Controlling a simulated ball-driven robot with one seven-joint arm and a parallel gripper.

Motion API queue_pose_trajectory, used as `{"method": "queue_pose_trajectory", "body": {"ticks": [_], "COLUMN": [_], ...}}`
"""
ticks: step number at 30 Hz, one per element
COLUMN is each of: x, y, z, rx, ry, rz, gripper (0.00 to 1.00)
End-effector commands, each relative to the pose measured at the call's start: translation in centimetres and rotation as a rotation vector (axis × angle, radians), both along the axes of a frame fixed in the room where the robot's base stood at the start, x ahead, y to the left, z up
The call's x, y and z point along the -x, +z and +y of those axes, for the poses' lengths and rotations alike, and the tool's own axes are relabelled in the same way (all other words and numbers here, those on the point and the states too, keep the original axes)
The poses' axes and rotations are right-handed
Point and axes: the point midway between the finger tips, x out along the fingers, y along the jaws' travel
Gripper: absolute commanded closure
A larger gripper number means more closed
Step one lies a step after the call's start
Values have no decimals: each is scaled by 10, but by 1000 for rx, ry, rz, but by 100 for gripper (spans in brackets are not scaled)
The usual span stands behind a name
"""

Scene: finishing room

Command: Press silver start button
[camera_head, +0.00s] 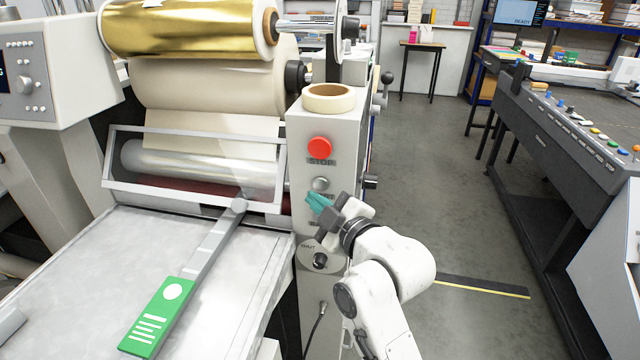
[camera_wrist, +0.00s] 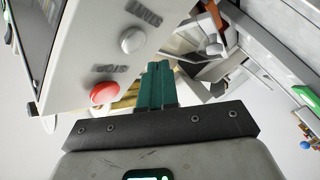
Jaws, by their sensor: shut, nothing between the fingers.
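The silver start button (camera_head: 320,184) is a round metal button on the front of the grey control box, below the red STOP button (camera_head: 319,148). In the wrist view the silver button (camera_wrist: 132,40) is up and left of my fingertips, and the red button (camera_wrist: 105,92) is to their left. My gripper (camera_head: 318,204) has green fingers, shut and empty. In the head view its fingertips are just below the silver button. I cannot tell whether they touch the panel. The label under the silver button is partly hidden by my gripper.
A roll of tape (camera_head: 328,98) lies on top of the control box (camera_head: 295,130). A black knob (camera_head: 320,261) is lower on the panel. The laminator's bed (camera_head: 130,250) with a green card (camera_head: 157,317) is at left. Open floor (camera_head: 430,200) lies to the right.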

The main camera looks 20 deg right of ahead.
Motion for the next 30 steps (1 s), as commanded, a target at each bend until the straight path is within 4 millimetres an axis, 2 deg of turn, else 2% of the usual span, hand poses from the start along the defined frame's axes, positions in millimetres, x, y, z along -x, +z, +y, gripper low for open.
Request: {"method": "queue_pose_trajectory", "body": {"ticks": [12, 30], "x": [27, 28], "y": [1, 0], "z": [19, 20], "rx": [1, 1], "ry": [1, 0], "rz": [-1, 0], "gripper": [100, 100]}}
